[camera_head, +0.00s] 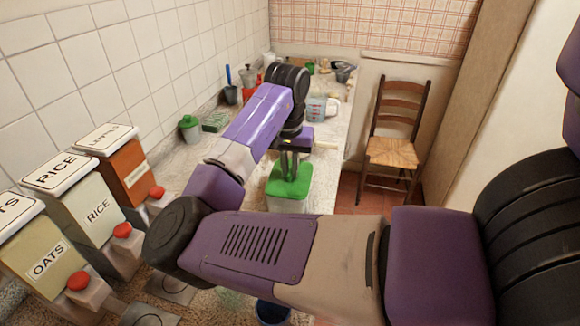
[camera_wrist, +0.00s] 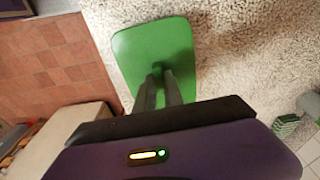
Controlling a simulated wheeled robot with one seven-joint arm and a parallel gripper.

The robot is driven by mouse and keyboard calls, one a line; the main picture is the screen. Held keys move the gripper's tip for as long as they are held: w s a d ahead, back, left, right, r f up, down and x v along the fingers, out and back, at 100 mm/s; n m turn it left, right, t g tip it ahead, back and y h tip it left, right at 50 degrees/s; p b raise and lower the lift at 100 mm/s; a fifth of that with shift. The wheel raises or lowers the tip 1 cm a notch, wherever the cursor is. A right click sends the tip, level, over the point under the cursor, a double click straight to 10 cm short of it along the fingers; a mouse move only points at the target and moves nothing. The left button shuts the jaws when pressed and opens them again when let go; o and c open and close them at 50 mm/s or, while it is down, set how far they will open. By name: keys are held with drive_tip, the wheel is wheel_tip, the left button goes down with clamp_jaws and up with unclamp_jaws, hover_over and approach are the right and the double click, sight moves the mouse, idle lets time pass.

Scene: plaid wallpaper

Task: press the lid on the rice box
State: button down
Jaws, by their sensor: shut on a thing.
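A green lid (camera_head: 289,186) lies over the top of a pale, whitish box (camera_head: 287,206) on the counter. Whether the lid is fully seated or slightly above the rim, I cannot tell. My gripper (camera_head: 289,170) points down from above and is shut on the lid's raised middle. In the wrist view the green lid (camera_wrist: 140,45) spreads out beyond my gripper (camera_wrist: 162,76), whose fingers meet at its small knob (camera_wrist: 158,66). The box is hidden under the lid there. My arm crosses the front of the head view.
Dispensers labelled OATS (camera_head: 47,262), RICE (camera_head: 97,210) and another in orange (camera_head: 127,171) stand at the left. A green-lidded jar (camera_head: 189,128), a measuring jug (camera_head: 317,108) and clutter stand farther back. A wooden chair (camera_head: 392,145) is right of the counter.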

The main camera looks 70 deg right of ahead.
drive_tip(key=c, duration=1.4)
unclamp_jaws()
drive_tip(key=shift+o, duration=0.2)
drive_tip(key=o, duration=0.5)
drive_tip(key=shift+r, duration=0.1)
drive_tip(key=shift+r+p, duration=3.45)
drive_tip(key=shift+p, duration=0.1)
